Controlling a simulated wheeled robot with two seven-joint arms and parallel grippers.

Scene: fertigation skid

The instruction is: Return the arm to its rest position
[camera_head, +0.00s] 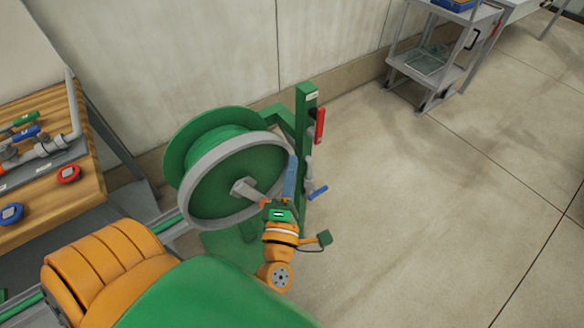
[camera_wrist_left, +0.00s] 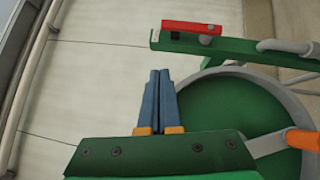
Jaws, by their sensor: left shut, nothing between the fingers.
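My left gripper (camera_head: 292,160) is at the end of my orange and green arm, in front of the right side of the green hose reel (camera_head: 225,178) in the head view. Its two blue fingers are together with nothing between them. In the left wrist view the fingers (camera_wrist_left: 160,74) point up the picture, with the pale wall behind them. The reel and its grey rim lie to their right there. My right gripper is not in view.
A green post (camera_head: 304,130) with a red handle (camera_head: 320,126) and a blue valve lever (camera_head: 318,192) stands close to the gripper. A wooden bench (camera_head: 92,140) with valves is at left. A grey cart (camera_head: 398,68) stands at the back. The floor (camera_head: 440,200) at right is clear.

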